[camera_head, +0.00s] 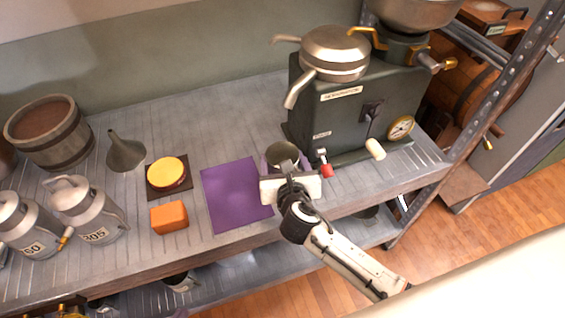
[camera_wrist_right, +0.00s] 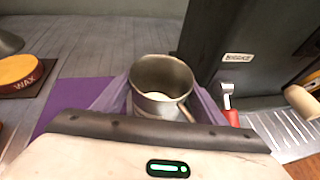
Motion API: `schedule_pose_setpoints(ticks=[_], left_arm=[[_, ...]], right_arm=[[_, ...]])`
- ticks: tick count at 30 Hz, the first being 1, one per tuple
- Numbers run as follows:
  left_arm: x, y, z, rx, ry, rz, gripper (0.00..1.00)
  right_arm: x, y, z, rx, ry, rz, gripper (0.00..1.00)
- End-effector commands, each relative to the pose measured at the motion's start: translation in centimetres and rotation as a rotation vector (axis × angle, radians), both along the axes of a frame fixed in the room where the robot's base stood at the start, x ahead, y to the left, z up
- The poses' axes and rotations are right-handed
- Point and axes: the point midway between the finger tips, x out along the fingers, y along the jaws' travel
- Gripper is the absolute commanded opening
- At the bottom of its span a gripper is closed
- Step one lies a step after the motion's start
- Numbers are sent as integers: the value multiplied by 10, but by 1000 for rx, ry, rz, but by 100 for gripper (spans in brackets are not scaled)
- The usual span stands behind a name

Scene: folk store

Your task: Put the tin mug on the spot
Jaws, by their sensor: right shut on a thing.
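The tin mug (camera_head: 283,152) is a grey metal cup, upright and open at the top, right of the purple mat (camera_head: 235,194) and in front of the green machine. My right gripper (camera_head: 286,168) is shut on it; in the right wrist view the mug (camera_wrist_right: 162,76) sits between the two purple fingers. I cannot tell whether its base touches the shelf. The purple mat is flat and bare, and part of it shows left of the gripper in the right wrist view (camera_wrist_right: 75,109). No other mark for the spot is clear. My left gripper is not in view.
The green machine (camera_head: 335,112) with a red-tipped lever (camera_head: 326,170) stands close on the right. Left of the mat are an orange block (camera_head: 169,217), a yellow wax disc (camera_head: 166,172) on a dark mat, a funnel (camera_head: 126,152) and metal cans (camera_head: 88,208). The shelf's front edge is near.

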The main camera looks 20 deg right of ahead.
Motion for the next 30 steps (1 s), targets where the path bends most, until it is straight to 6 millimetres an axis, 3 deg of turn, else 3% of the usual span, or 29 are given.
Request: schedule_pose_setpoints(ticks=[4,15,16,18,30], left_arm=[[0,0,1,0,0,0,0],[0,0,0,1,-1,1,0],[0,0,0,1,-1,1,0],[0,0,0,1,-1,1,0],[1,0,2,0,-2,0,0]], right_arm=[[0,0,-12,0,-1,0,39],[1,0,-16,-1,-2,1,39],[0,0,-16,0,-1,1,70],[0,0,-16,0,-1,1,82],[-1,1,-11,1,-1,2,84]])
